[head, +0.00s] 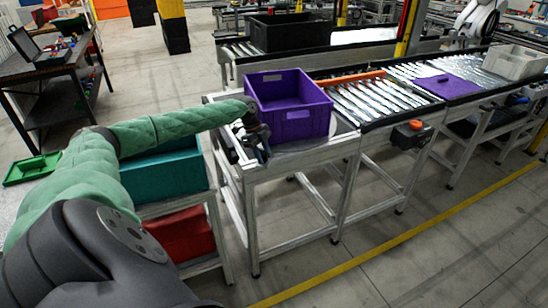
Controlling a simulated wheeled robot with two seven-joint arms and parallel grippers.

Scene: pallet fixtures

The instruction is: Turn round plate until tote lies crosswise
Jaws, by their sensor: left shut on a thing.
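The purple tote (296,108) sits on the round plate (338,131) at the left end of the conveyor line. The plate is a grey metal disc, mostly hidden beneath the tote. The tote stands upright, with its handled end facing me and to the right. My left gripper (259,152) points down beside the tote's left side, low at the plate's edge. It is shut, apparently on the round plate's edge; the exact grip is too small and dark to see. My right gripper is not in view.
A roller conveyor (378,98) runs right from the plate, with an orange bar (348,78) across its start. A purple sheet (446,86) and a grey crate (515,62) lie farther along. A teal bin (165,174) and a red bin (184,235) stand below my left arm.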

